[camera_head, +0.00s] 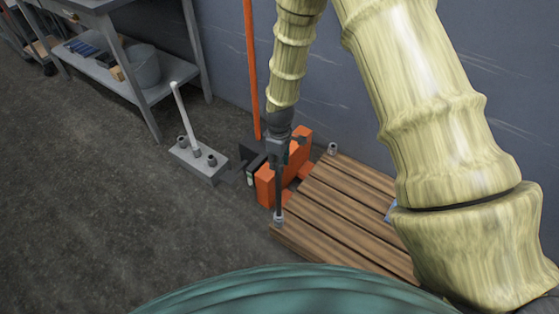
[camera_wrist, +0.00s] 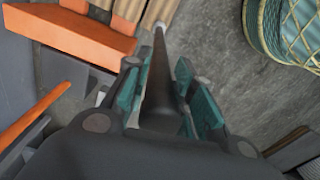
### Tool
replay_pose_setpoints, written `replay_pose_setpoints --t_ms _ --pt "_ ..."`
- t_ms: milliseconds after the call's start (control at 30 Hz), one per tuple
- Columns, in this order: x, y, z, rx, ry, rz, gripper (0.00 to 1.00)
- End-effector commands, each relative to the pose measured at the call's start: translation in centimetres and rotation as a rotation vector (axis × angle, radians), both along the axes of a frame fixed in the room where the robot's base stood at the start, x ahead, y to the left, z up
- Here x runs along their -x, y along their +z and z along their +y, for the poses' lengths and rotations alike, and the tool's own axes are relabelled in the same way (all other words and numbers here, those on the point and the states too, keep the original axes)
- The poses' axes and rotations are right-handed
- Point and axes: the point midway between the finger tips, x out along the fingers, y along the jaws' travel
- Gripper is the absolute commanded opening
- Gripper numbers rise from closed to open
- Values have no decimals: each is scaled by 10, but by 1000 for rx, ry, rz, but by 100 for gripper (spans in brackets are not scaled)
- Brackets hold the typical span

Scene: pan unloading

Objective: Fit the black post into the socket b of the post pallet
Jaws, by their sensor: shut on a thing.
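My gripper (camera_head: 279,150) is shut on the black post (camera_head: 279,190), which hangs below it, close to upright. In the wrist view the black post (camera_wrist: 160,65) runs from between the teal finger pads (camera_wrist: 158,95) to the pallet's edge. The post pallet (camera_head: 340,205) is a low wooden deck on the floor. The post's lower end meets a grey socket (camera_head: 278,219) at the pallet's near left corner; I cannot tell how deep it sits. Another grey socket (camera_head: 333,148) stands empty at the far corner. No letter for socket b is readable.
An orange pole (camera_head: 251,60) stands by the wall. The floor at left is clear.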

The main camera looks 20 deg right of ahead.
Motion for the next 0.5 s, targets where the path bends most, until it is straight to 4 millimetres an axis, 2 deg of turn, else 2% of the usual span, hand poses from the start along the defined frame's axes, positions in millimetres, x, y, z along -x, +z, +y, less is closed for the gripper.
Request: replay_pose_setpoints --t_ms 500 --pt "0 -5 0 0 0 0 0"
